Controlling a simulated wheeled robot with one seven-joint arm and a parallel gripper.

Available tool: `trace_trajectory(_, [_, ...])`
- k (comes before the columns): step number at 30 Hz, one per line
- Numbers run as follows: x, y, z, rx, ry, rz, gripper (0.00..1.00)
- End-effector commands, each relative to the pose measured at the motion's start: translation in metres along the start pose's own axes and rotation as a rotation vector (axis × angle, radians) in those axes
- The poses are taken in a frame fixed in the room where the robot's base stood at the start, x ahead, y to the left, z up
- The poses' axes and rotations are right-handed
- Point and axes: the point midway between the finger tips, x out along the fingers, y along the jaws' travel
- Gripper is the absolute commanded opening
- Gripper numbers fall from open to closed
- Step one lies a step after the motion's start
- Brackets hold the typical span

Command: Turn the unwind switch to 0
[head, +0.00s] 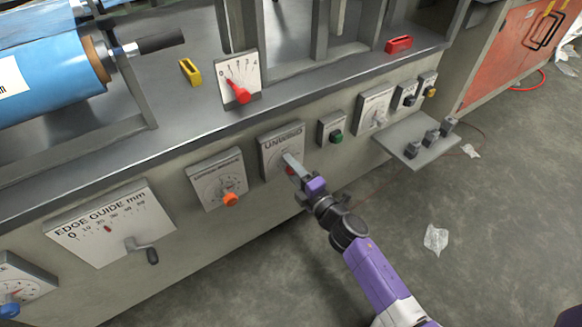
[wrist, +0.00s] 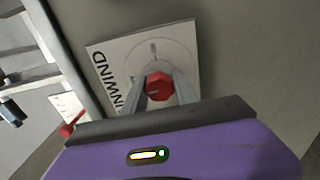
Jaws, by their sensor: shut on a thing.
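The unwind switch is a red knob (wrist: 159,86) on a white plate marked UNWIND (wrist: 120,56). In the head view the plate (head: 273,141) is on the machine's front panel, and the knob (head: 290,171) is mostly hidden behind my gripper. My gripper (head: 290,163) reaches the plate from the lower right. In the wrist view my gripper (wrist: 160,92) has a finger on each side of the red knob and is shut on it. The knob's pointing direction and the scale marks are too small or hidden to read.
An orange knob (head: 231,199) on its plate is to the left, and a green knob (head: 337,136) is to the right. A red lever (head: 238,92) stands on the ledge above. A grey shelf (head: 397,153) juts out at right. The floor in front has crumpled film (head: 436,238).

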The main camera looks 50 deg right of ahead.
Motion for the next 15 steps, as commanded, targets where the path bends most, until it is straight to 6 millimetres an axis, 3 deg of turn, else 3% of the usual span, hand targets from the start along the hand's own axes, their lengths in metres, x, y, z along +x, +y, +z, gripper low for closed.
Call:
trace_trajectory(2, [-0.0007,-0.0013,-0.0004,-0.002,0.001,-0.002,0.00])
trace_trajectory(3, [-0.0007,-0.0013,-0.0004,-0.002,0.001,-0.002,0.41])
trace_trajectory(5, [-0.0006,-0.0012,-0.0004,-0.002,0.001,-0.002,0.53])
trace_trajectory(15, [-0.0013,-0.0006,0.0000,0.000,0.000,-0.001,0.55])
